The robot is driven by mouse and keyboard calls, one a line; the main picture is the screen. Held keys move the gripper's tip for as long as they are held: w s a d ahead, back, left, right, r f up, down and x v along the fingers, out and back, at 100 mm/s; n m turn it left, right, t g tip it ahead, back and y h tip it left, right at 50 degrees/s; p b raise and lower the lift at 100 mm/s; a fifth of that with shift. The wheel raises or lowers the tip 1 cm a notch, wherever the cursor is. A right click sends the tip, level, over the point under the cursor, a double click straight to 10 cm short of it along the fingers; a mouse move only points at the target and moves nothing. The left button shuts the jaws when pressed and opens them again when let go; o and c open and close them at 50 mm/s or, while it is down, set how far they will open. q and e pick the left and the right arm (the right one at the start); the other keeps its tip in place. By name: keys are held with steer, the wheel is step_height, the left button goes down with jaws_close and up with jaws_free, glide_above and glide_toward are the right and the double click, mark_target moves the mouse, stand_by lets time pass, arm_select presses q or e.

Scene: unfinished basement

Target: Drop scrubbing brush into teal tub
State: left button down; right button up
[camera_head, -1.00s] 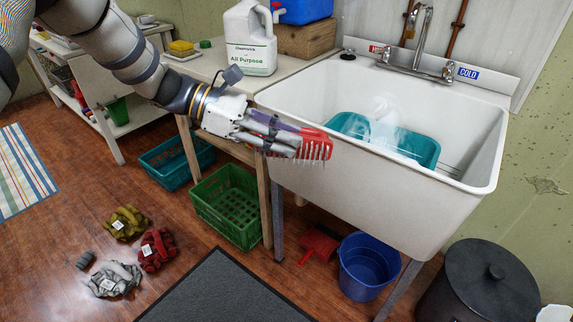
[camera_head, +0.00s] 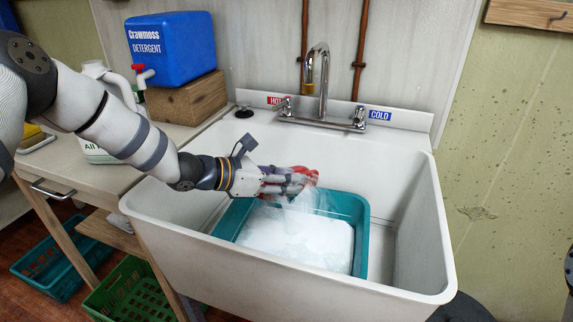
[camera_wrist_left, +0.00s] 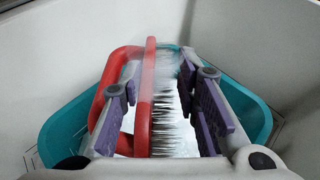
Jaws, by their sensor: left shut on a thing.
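The red scrubbing brush (camera_head: 311,174) with pale bristles is held in my left gripper (camera_head: 288,181). In the left wrist view, the brush (camera_wrist_left: 151,85) stands on edge between the purple-padded fingers of my left gripper (camera_wrist_left: 165,105), its bristles toward the right finger. The teal tub (camera_head: 361,232) sits inside the white sink and holds white, foamy contents. The gripper and brush are above the tub's back part, apart from the foam. The tub (camera_wrist_left: 62,125) also shows below the brush in the left wrist view. My right gripper is not seen.
The sink (camera_head: 408,283) has high walls around the tub, with a faucet (camera_head: 318,85) at its back. A blue detergent container (camera_head: 172,50) stands on a wooden block (camera_head: 188,98) to the left. White haze over the tub blurs the brush's lower part.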

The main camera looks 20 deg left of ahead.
mark_target(288, 199)
arm_select(q)
steer(key=shift+w+d+f, duration=0.1)
steer(key=shift+w+f, duration=0.05)
steer(key=shift+f, duration=0.2)
steer(key=f, duration=0.1)
steer(key=f+b, duration=0.1)
steer(key=f, duration=0.1)
steer(key=f+b, duration=0.1)
steer(key=f, duration=0.1)
steer(key=shift+s, duration=0.3)
steer(key=shift+w+f, duration=0.1)
steer(key=shift+f, duration=0.15)
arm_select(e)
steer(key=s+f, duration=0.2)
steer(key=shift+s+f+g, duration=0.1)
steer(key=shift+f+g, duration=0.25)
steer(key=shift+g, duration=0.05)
arm_select(q)
steer(key=shift+r, duration=0.1)
steer(key=c, duration=1.1)
jaws_free()
steer(key=v, duration=1.2)
